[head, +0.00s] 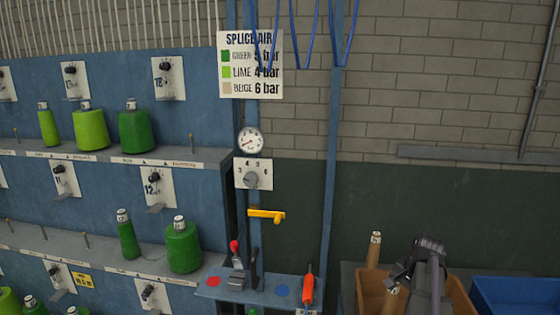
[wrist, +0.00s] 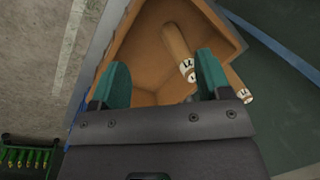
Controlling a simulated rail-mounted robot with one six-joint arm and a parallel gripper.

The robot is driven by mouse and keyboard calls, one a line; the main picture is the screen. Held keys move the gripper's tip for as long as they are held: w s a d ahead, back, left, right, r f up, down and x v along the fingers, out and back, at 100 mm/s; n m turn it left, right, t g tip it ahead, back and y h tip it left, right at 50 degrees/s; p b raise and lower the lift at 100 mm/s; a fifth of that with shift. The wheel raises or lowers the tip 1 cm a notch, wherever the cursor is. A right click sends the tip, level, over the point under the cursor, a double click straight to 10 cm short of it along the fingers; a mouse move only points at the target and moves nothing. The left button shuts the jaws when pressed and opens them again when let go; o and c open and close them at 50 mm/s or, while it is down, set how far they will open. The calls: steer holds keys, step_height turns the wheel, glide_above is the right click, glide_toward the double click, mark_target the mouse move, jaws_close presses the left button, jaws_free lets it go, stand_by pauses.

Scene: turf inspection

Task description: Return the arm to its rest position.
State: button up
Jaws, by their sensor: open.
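My gripper (wrist: 160,80) shows in the wrist view with its two teal fingers spread apart and nothing held between them. It points toward an orange-brown crate (wrist: 150,35); I cannot tell its height above it. In the head view my arm (head: 428,265) is at the lower right, in front of the same crate (head: 455,292). The fingers cannot be made out there.
A tan tube (wrist: 178,45) is in the crate, and a second (wrist: 240,85) shows by the right finger. A blue bin (head: 515,295) stands to the right. A rack with green cones (head: 136,130), a gauge (head: 249,141) and a blue shelf (head: 260,290) are left.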

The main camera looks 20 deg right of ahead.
steer(key=s+a+f+n+g+h+b, duration=0.1)
steer(key=a+n, duration=1.2)
steer(key=a, duration=2.5)
steer(key=shift+s+f+n+g+b, duration=0.3)
steer(key=shift+s+f+n+g, duration=0.15)
steer(key=shift+s+f, duration=0.2)
steer(key=shift+d, duration=0.1)
steer(key=shift+c, duration=0.3)
